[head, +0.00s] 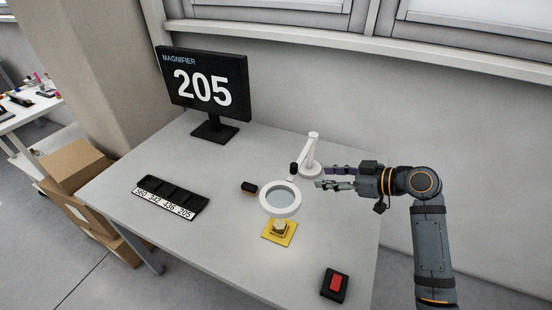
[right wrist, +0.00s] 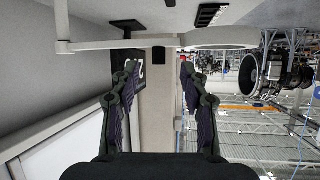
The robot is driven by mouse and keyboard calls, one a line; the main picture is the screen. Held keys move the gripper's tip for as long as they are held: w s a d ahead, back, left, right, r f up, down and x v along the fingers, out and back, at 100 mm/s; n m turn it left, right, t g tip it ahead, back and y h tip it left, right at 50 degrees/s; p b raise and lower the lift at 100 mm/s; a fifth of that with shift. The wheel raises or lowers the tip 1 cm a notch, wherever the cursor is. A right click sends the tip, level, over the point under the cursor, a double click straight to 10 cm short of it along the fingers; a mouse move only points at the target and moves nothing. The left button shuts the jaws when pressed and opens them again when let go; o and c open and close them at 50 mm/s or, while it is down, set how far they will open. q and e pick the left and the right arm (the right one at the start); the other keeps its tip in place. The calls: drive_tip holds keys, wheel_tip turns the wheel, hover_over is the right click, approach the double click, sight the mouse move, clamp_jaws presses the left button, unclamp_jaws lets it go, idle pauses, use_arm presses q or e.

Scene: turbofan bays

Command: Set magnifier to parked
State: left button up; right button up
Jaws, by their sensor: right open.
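The magnifier is a white ring with a pale lens (head: 281,199) on a jointed white arm (head: 313,146). A black handle (head: 293,168) shows near the ring. My right gripper (head: 321,177) is open and empty, just right of the ring and handle, fingers pointing left. In the right wrist view, the white ring (right wrist: 220,38) and a black block (right wrist: 158,53) lie ahead of the open fingers (right wrist: 158,68). Contact is not visible. My left gripper is out of view.
A monitor (head: 208,84) reads "MAGNIFIER 205". A black tray (head: 168,195) with numbered slots lies at the left of the table (head: 215,250). A small black object (head: 249,187) lies left of the ring. A red-topped black box (head: 335,284) sits at the front right.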

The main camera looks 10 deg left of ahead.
sight(294, 165)
drive_tip(key=shift+n+y, duration=0.3)
drive_tip(key=shift+y, duration=0.1)
drive_tip(key=w+a, duration=0.1)
drive_tip(key=w+a+p, duration=0.1)
drive_tip(key=a, duration=0.1)
drive_tip(key=w+a, duration=0.1)
drive_tip(key=shift+a+r, duration=0.2)
drive_tip(key=shift+a, duration=0.15)
drive_tip(key=p+x, duration=0.1)
drive_tip(key=x, duration=0.4)
drive_tip(key=shift+f, duration=0.1)
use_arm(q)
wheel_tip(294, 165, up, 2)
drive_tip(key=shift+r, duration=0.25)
use_arm(e)
drive_tip(key=shift+w+a+f, duration=0.1)
drive_tip(key=shift+a+f, duration=0.15)
drive_tip(key=shift+a, duration=0.05)
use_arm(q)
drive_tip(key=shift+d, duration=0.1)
use_arm(e)
clamp_jaws()
